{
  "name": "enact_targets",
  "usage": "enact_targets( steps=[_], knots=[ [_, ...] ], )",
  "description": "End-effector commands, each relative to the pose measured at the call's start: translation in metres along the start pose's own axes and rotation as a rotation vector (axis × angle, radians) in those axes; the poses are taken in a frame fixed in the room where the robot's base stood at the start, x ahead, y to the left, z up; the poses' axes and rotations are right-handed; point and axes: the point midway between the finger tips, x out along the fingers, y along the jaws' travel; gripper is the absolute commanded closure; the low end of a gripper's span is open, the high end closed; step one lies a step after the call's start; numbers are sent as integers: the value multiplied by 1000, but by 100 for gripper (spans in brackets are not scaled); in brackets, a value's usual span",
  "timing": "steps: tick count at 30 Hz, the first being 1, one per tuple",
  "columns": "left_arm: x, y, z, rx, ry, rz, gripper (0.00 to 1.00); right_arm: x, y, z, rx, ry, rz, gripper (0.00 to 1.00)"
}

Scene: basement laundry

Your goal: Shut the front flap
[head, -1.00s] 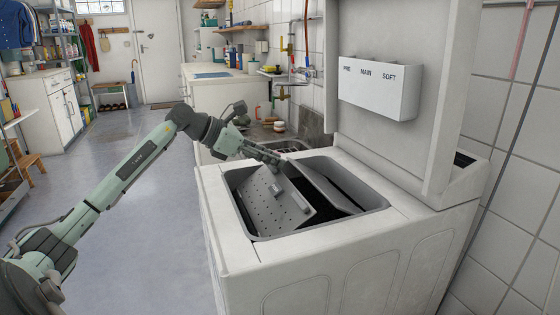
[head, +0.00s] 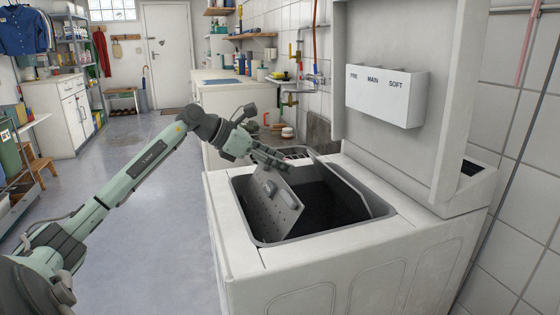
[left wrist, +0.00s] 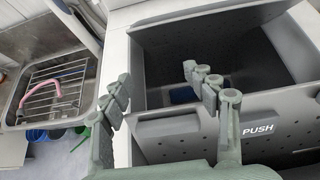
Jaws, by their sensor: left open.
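The front flap (head: 262,208) is a grey perforated panel with a raised latch, at the left of the washer opening. It stands tilted, up from the opening. Its latch, marked PUSH, shows in the left wrist view (left wrist: 258,128). The rear flap (head: 352,188) stands tilted at the right of the opening, with a dark gap into the drum between them. My left gripper (head: 272,160) is open and empty at the far upper edge of the front flap; its two fingers show in the left wrist view (left wrist: 155,82). I cannot tell whether they touch the flap. My right gripper is out of view.
The white washer (head: 330,262) has its lid (head: 395,55) raised at the right, with a PRE/MAIN/SOFT dispenser (head: 385,94) on it. A metal sink (left wrist: 50,85) with a wire rack lies beyond the washer.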

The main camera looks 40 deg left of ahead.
Motion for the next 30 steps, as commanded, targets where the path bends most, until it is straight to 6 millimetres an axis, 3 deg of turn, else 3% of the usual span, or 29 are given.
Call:
enact_targets(
  steps=[1,5,30],
  knots=[
    [5,-2,-9,-1,15,-8,28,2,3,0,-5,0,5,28],
    [1,-2,-9,-2,15,-7,28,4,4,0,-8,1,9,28],
    [-61,1,7,0,1,0,28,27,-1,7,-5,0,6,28]
  ],
)
